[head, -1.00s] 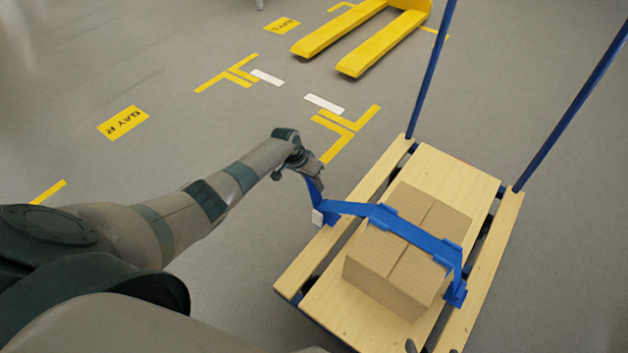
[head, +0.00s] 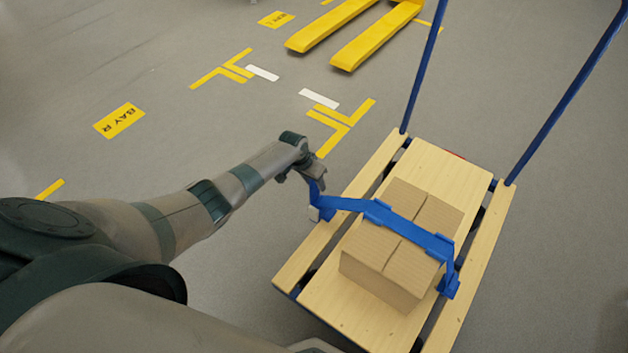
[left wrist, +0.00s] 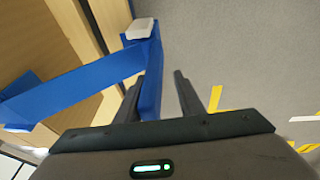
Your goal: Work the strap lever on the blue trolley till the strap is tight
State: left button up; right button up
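The blue trolley (head: 283,270) has pale wooden slats and blue upright poles. A cardboard box (head: 378,278) sits on it, with a blue strap (head: 412,232) across its top. The strap lever (head: 324,203) is a blue bar with a pale block, at the trolley's left edge. In the left wrist view the lever (left wrist: 151,75) stands between the two fingers of my left gripper (left wrist: 160,95). It lies close to the left finger, with a gap to the right finger. The left gripper (head: 315,181) also shows at the lever in the head view. My right gripper is out of view.
Yellow pallet truck forks (head: 375,32) lie at the back. Yellow corner marks (head: 335,122) and a yellow floor label (head: 119,120) are on the grey floor. The floor left of the trolley is otherwise clear.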

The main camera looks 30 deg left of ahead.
pick_arm(q)
jog(key=shift+w+a+r, duration=0.1)
jog(key=shift+a+r, duration=0.05)
jog(key=p+v, duration=0.4)
jog(key=v, duration=1.3)
jog(key=shift+p, duration=0.35)
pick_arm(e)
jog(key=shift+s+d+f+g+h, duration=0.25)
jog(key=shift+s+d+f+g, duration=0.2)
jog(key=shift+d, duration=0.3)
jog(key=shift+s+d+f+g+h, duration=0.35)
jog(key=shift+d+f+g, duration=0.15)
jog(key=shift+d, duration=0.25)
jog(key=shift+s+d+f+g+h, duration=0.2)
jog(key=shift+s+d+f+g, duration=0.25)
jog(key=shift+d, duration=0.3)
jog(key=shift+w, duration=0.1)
